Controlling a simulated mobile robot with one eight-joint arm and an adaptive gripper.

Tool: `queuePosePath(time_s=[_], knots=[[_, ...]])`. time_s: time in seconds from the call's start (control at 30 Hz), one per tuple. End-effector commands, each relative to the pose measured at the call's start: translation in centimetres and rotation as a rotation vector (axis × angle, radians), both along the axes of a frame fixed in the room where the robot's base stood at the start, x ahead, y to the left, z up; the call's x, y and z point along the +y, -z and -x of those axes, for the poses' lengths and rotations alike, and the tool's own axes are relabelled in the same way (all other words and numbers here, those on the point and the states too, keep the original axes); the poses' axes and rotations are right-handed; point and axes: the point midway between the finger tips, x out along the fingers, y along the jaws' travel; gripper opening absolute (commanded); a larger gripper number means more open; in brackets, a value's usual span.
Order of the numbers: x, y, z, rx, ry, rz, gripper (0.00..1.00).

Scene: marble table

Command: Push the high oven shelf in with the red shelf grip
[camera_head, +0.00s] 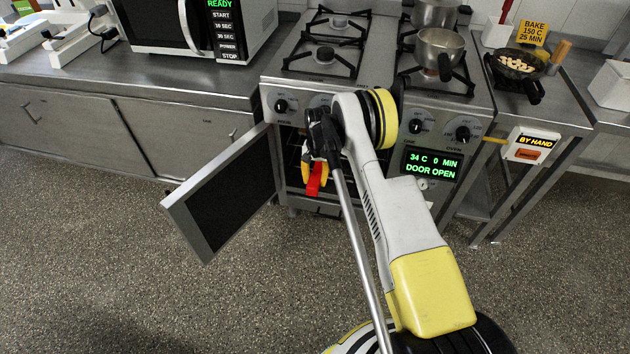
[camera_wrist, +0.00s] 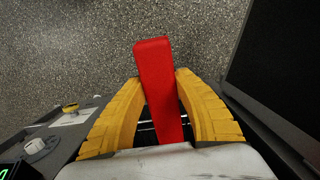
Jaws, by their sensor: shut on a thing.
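My gripper (camera_head: 316,174) has yellow fingers and is at the open oven front, under my arm. It is shut on the red shelf grip (camera_head: 314,184). In the wrist view, the red shelf grip (camera_wrist: 156,80) stands between the two yellow fingers of my gripper (camera_wrist: 162,88), with its end sticking out past them. The oven door (camera_head: 222,190) hangs open to the left. Dark shelf bars (camera_wrist: 147,127) show beneath the fingers in the wrist view. My arm hides most of the oven inside, so I cannot tell how far the shelf is in.
The oven display (camera_head: 431,164) reads 34 C, 0 min, door open. Pots (camera_head: 440,50) stand on the hob above. A microwave (camera_head: 196,28) is on the left counter. A frying pan (camera_head: 515,70) is on the right. The speckled floor (camera_head: 110,270) in front is clear.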

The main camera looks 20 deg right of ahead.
Motion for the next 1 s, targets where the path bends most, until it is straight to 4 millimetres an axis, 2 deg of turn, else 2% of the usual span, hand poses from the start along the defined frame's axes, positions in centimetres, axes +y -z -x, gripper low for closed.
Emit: queuePosePath(time_s=[0.5,0.8,1.0], knots=[[0.0,-2.8,0.0,0.0,0.0,0.0,0.0],[0.0,-2.9,0.1,0.0,0.0,0.0,0.0],[1.1,-2.9,1.6,0.0,-0.001,0.0,0.0]])
